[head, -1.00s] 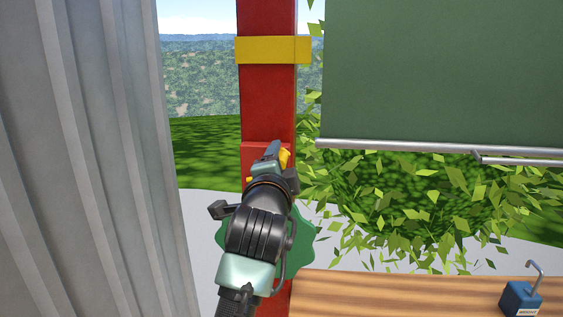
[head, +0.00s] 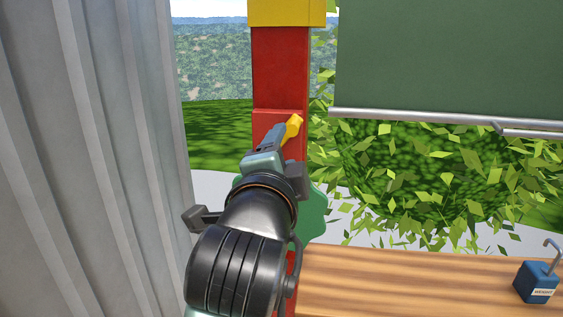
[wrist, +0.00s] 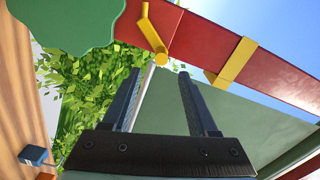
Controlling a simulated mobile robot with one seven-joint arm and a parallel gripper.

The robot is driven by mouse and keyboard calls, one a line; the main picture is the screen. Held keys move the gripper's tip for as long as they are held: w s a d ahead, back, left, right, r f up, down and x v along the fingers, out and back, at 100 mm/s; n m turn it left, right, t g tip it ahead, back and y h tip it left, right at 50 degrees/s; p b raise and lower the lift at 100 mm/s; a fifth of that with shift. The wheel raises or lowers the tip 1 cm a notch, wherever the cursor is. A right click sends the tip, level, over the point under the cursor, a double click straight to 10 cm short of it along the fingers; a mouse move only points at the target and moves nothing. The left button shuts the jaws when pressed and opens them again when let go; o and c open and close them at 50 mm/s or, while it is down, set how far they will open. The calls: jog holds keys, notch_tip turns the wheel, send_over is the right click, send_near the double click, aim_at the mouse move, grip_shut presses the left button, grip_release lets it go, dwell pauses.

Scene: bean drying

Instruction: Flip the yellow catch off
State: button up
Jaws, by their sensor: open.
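The yellow catch (head: 293,127) is on the front of the red post (head: 280,75). In the wrist view the catch (wrist: 150,28) is a slim yellow bar with a rounded knob at its lower end. My gripper (wrist: 160,72) is open and empty, its two dark fingers spread apart. The knob shows just beyond the fingertips, between them in the picture; I cannot tell whether they touch. In the head view my gripper (head: 271,140) points up at the post, just left of and below the catch, hiding part of the post there.
A green scalloped wheel (head: 312,215) is low by the post. A yellow band (head: 286,12) wraps the post above. A grey corrugated wall (head: 90,150) stands left, a green panel (head: 450,60) right. A blue weight (head: 535,283) sits on the wooden bench (head: 420,285).

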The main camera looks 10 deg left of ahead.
jog(key=shift+s, duration=0.65)
